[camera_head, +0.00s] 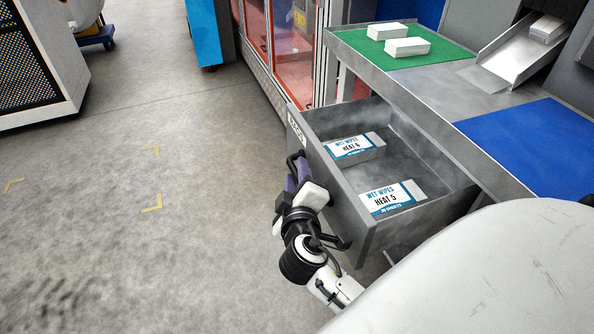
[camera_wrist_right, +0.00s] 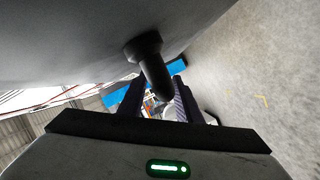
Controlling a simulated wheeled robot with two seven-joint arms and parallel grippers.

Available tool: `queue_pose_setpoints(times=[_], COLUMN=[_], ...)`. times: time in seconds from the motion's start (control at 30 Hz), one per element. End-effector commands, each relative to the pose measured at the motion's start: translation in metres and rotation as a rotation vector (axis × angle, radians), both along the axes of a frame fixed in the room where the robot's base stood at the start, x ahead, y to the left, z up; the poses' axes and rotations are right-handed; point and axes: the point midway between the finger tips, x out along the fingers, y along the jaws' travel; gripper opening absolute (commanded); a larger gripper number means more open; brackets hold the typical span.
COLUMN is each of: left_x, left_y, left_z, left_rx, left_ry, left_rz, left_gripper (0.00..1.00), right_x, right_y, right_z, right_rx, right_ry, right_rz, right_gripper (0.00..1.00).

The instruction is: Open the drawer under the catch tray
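The grey drawer (camera_head: 353,205) stands pulled out below the metal worktop in the head view. Inside lie two white-and-blue wet-wipes packs, HEAT 6 (camera_head: 350,147) and HEAT 5 (camera_head: 391,197). My right gripper (camera_head: 296,172) is at the dark handle on the drawer's front. In the right wrist view the handle (camera_wrist_right: 152,68) lies between the two fingers (camera_wrist_right: 160,98); whether they press on it is unclear. My left gripper is not in view.
On the worktop are a green mat (camera_head: 388,62) with white packs (camera_head: 407,46) and a blue mat (camera_head: 540,145). A glazed red enclosure (camera_head: 293,50) stands behind the drawer. The grey floor (camera_head: 120,190) to the left is clear, with yellow corner marks.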

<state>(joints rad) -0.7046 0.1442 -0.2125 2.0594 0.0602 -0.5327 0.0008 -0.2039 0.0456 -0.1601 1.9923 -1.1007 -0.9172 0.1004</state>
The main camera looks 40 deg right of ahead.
Motion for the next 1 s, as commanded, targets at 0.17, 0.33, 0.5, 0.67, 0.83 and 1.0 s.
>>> queue_pose_setpoints(times=[0.17, 0.33, 0.5, 0.67, 0.83, 1.0], left_x=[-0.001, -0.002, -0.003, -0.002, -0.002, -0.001], left_y=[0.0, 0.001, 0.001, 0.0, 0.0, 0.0], left_z=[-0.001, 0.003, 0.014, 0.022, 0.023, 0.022], left_rx=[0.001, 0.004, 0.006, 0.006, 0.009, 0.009], left_ry=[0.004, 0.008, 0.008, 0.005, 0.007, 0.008], left_rz=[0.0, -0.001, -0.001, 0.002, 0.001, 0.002], left_gripper=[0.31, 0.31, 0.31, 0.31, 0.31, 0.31], right_x=[0.0, 0.0, 0.001, 0.001, 0.0, 0.0], right_y=[0.0, 0.0, 0.0, -0.001, -0.001, -0.001], right_z=[0.001, 0.018, 0.056, 0.086, 0.1, 0.102], right_rx=[-0.001, 0.002, 0.0, -0.005, -0.004, -0.001], right_ry=[-0.001, -0.003, -0.011, -0.013, -0.006, -0.002], right_rz=[-0.001, -0.001, -0.001, -0.002, -0.001, -0.002], right_gripper=[0.31, 0.31, 0.31, 0.31, 0.31, 0.31])
